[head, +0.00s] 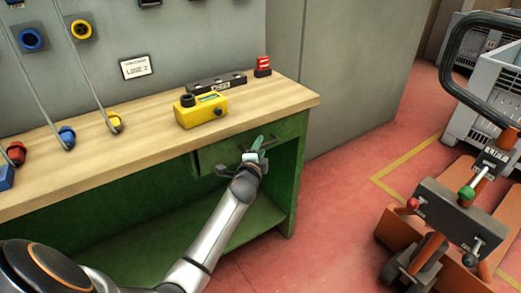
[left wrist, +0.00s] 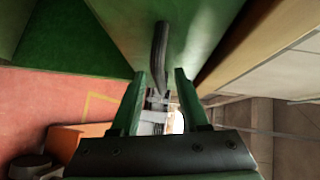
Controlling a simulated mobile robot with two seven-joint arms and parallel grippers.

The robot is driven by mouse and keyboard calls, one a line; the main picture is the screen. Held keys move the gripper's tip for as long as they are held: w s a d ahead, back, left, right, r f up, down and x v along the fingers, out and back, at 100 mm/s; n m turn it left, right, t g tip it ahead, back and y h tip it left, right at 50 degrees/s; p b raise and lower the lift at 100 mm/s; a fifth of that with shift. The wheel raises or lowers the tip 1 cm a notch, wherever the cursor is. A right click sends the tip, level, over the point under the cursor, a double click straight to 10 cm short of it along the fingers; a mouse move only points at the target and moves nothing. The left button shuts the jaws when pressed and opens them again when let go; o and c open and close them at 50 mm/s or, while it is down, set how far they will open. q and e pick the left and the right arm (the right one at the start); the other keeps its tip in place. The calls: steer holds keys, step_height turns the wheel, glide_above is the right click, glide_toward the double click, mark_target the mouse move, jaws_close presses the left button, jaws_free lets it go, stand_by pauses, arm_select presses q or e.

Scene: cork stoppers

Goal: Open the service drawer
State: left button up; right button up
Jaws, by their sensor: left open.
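The service drawer is a green front (head: 212,155) under the right end of the workbench top, and it looks flush with the bench. Its dark bar handle (head: 222,172) shows just left of my left gripper (head: 257,146). In the left wrist view the green front (left wrist: 205,30) fills the upper middle, with the handle (left wrist: 160,45) standing out from it. My left gripper (left wrist: 161,76) is open, and the near end of the handle shows between its two green fingers. I cannot tell whether they touch it. My wrist hides part of the drawer front in the head view. My right gripper is not in view.
The wooden bench top (head: 270,97) overhangs the drawer. On it stand a yellow control box (head: 201,110), a dark strip (head: 216,83) and a red block (head: 262,66). An orange pallet truck (head: 445,225) stands at right. Red floor (head: 330,215) between is clear.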

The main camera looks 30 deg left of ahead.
arm_select(q)
steer(key=shift+w+a, duration=0.15)
steer(key=shift+w, duration=0.25)
jaws_close()
stand_by(1.3)
